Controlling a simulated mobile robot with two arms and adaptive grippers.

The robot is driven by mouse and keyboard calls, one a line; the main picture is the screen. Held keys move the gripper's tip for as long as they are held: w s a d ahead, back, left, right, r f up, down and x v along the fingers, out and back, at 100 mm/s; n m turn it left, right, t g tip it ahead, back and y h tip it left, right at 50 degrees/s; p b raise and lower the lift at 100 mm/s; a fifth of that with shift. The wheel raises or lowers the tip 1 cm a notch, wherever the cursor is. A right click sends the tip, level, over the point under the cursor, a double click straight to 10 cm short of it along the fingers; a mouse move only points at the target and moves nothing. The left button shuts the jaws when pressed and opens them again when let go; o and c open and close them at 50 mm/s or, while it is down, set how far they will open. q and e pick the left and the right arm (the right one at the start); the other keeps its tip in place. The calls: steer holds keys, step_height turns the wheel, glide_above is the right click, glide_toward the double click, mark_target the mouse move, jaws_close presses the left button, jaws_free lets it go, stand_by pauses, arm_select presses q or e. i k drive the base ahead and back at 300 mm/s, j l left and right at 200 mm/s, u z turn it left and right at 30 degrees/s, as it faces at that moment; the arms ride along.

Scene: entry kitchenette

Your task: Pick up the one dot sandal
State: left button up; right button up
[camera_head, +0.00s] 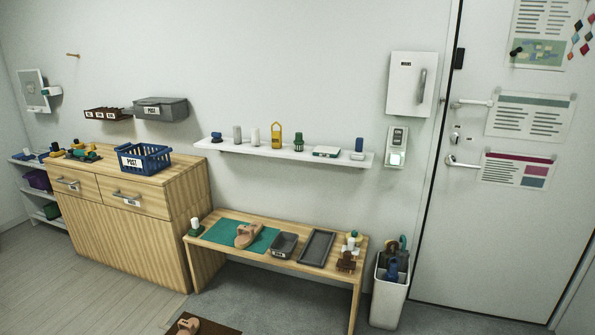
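A tan sandal (248,235) lies on a green mat (219,232) on the low wooden bench. A second tan-pink sandal (187,325) lies on a dark brown mat (217,330) on the floor, partly cut off by the bottom edge of the view. Dot marks on either sandal are too small to make out. Neither of my grippers shows in the head view.
A wooden cabinet (120,215) stands left, a white umbrella bin (388,302) right. Open floor lies front left.

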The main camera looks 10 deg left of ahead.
mark_target(244, 239)
steer(key=i+j+u, duration=0.2)
steer(key=i+u, duration=0.75)
steer(key=i+l+u, duration=0.15)
steer(key=i+u, duration=0.3)
steer(key=i+j, duration=0.15)
steer(key=i, duration=0.3)
steer(key=i+j+u, duration=0.1)
steer(key=i, duration=0.3)
